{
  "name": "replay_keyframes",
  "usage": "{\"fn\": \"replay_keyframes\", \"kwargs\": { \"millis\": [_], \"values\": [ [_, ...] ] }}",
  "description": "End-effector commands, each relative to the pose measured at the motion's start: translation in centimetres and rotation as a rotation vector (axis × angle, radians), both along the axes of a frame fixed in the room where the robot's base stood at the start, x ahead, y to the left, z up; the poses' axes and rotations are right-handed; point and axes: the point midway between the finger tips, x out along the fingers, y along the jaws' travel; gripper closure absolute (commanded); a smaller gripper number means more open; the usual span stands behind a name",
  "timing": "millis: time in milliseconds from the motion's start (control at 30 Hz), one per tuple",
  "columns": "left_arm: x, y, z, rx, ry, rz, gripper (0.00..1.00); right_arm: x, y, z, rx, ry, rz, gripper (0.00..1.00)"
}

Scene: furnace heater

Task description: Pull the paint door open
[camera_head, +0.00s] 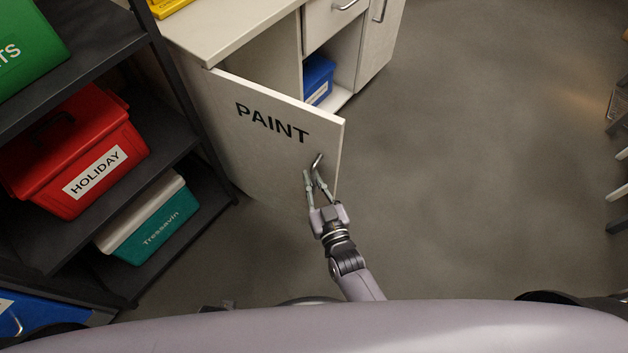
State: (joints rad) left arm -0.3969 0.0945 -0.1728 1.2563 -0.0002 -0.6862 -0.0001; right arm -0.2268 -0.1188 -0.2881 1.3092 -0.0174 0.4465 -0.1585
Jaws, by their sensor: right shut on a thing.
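The white paint door (262,157), with PAINT in black letters, stands swung out from the white cabinet (233,45). Its free edge points toward the lower right, and part of the cabinet opening shows behind it. A small metal handle (318,160) sits near the door's free edge. My right gripper (314,174) is at this handle, in front of the door face, with its fingers shut on it. The fingers partly hide the handle. My left gripper is not in view.
A dark shelf (180,145) at the left holds a red HOLIDAY box (75,150) and a teal box (155,225), close to the door's hinge side. A blue bin (318,78) sits inside the cabinet. The floor (470,180) to the right is clear.

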Motion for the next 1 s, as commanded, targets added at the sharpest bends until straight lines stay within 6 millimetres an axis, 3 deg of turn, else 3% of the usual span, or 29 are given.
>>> {"fn": "replay_keyframes", "kwargs": {
  "millis": [333,367,600,1000],
  "values": [
    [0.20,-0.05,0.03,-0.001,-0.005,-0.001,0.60,0.01,0.09,0.03,-0.002,-0.001,0.002,1.00],
    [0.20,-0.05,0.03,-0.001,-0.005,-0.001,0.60,0.01,0.09,0.04,-0.002,-0.001,0.002,0.88],
    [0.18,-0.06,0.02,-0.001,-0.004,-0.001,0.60,0.01,0.10,0.04,-0.001,-0.001,0.002,0.72],
    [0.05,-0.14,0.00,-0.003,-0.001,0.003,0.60,-0.72,-0.11,-0.07,0.001,0.001,0.001,0.72]
  ]
}}
